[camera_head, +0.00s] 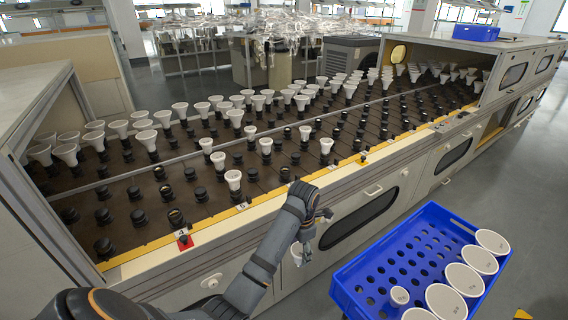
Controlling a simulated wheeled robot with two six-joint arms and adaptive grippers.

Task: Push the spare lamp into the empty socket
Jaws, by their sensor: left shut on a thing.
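My left gripper (306,250) hangs fingers-down in front of the bench's front panel, below the yellow edge strip. It is shut on a white lamp (296,254), which is mostly hidden behind the fingers. The bench deck holds rows of black sockets, some with white lamps standing in them and many bare. Which socket is the one meant, I cannot tell for sure. My right gripper is not in view.
A blue perforated crate (372,268) with several white lamps stands at the lower right. The bench's front edge (220,222) with its yellow strip lies between my gripper and the sockets. Bench housings rise at the left and right ends. Grey floor is open at the right.

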